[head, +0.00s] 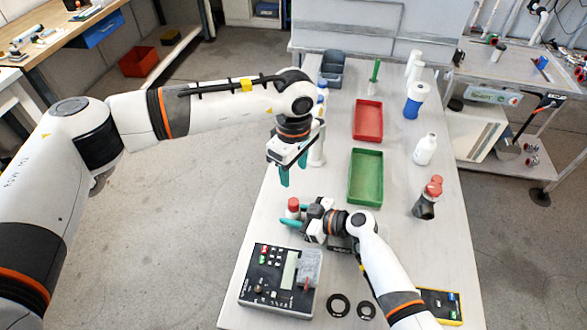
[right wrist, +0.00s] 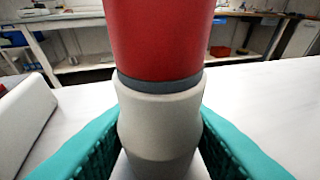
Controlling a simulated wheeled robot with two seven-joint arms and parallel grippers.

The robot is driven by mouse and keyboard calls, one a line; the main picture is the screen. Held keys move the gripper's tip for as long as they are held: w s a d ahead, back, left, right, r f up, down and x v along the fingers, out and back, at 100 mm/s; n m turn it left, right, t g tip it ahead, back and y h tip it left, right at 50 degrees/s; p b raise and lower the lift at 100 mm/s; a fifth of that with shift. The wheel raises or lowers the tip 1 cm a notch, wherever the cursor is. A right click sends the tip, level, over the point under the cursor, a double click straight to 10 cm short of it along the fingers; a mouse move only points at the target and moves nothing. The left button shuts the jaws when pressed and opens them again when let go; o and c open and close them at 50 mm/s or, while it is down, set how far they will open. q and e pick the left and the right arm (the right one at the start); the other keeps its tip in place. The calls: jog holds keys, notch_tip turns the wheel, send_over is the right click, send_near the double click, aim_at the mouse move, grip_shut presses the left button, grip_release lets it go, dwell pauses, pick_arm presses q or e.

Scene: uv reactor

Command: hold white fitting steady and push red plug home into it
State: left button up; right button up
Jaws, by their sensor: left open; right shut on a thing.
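The white fitting (right wrist: 160,125) stands upright between the teal fingers of my right gripper (head: 293,217), which is shut on it. The red plug (right wrist: 160,40) sits upright on top of the fitting, with a dark grey band at the joint. How deep the plug sits inside cannot be seen. In the head view the red plug (head: 293,204) shows at the table's left side, and the fitting is mostly hidden by the gripper. My left gripper (head: 293,170) is open and empty, pointing down, above and beyond the plug and apart from it.
A control box (head: 265,275) with a screen stands in front of the right gripper. A green tray (head: 352,178) and a red tray (head: 355,121) lie beyond. Black rings (head: 338,305) lie in front.

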aim_at(294, 201)
pick_arm(q)
jog(key=shift+f, duration=0.2)
jog(key=c, duration=0.4)
jog(key=shift+f+m, duration=0.5)
jog(key=shift+f, duration=0.2)
grip_shut()
jog(key=shift+f, duration=3.25)
jog(key=shift+f, duration=0.8)
jog(key=shift+r, duration=3.55)
pick_arm(e)
jog(key=o, duration=1.1)
jog(key=shift+c, duration=0.2)
